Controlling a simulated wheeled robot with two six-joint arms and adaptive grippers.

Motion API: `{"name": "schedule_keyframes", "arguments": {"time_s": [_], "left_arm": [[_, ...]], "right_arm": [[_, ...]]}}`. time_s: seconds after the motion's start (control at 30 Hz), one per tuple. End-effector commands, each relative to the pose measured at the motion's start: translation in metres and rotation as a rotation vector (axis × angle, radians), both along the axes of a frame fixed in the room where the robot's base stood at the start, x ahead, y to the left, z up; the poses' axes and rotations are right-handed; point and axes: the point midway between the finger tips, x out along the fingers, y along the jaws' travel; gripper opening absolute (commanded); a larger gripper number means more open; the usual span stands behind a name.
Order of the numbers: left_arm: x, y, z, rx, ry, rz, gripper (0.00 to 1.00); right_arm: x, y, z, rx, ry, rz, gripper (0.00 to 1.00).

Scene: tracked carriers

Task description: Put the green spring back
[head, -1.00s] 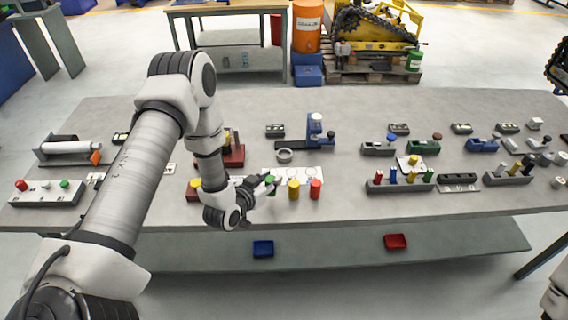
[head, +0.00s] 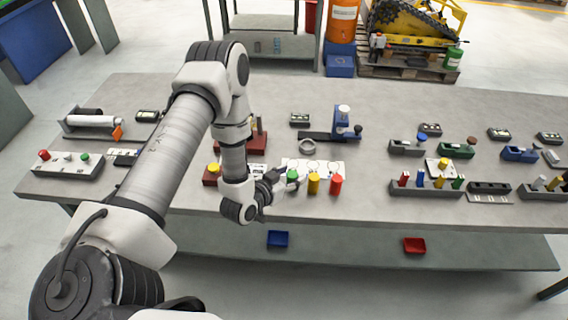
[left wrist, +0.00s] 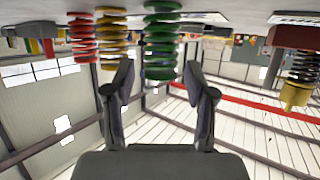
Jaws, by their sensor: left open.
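The green spring (head: 292,176) stands upright at the front of a white plate (head: 325,166) on the table. It also shows in the left wrist view (left wrist: 161,42), which is upside down, with its coils lined up between my fingertips. My left gripper (head: 277,182) is open, close to the left of the green spring, and its fingers show in the left wrist view (left wrist: 158,75). I cannot tell whether the fingers touch the spring. A yellow spring (head: 314,184) and a red spring (head: 336,184) stand to its right. My right gripper is not in view.
A dark red block holder (head: 211,176) with a yellow piece stands left of the gripper. A grey rack (head: 426,190) with coloured pieces stands to the right. The table's front edge is close by.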

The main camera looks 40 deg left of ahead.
Motion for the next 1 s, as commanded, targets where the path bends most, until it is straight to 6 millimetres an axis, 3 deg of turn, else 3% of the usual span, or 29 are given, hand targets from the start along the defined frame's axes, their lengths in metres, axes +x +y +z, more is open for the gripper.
{"name": "schedule_keyframes", "arguments": {"time_s": [0.4,0.6,0.67,0.77,0.9,1.0], "left_arm": [[-0.088,0.004,0.031,-0.008,0.001,0.007,0.56],[-0.109,0.000,0.035,-0.007,0.024,-0.010,0.56],[-0.113,-0.012,0.020,-0.016,0.100,-0.045,0.56],[-0.135,-0.046,-0.028,-0.045,0.368,-0.119,0.56],[-0.206,-0.080,-0.093,-0.047,0.857,-0.099,0.56],[-0.253,-0.086,-0.112,-0.020,1.100,-0.011,0.56]], "right_arm": [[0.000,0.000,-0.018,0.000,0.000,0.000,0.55],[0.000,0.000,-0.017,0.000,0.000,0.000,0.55],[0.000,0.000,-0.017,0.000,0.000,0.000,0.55],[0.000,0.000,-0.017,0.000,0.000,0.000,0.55],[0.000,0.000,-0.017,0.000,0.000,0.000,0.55],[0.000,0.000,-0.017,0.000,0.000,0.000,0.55]]}}
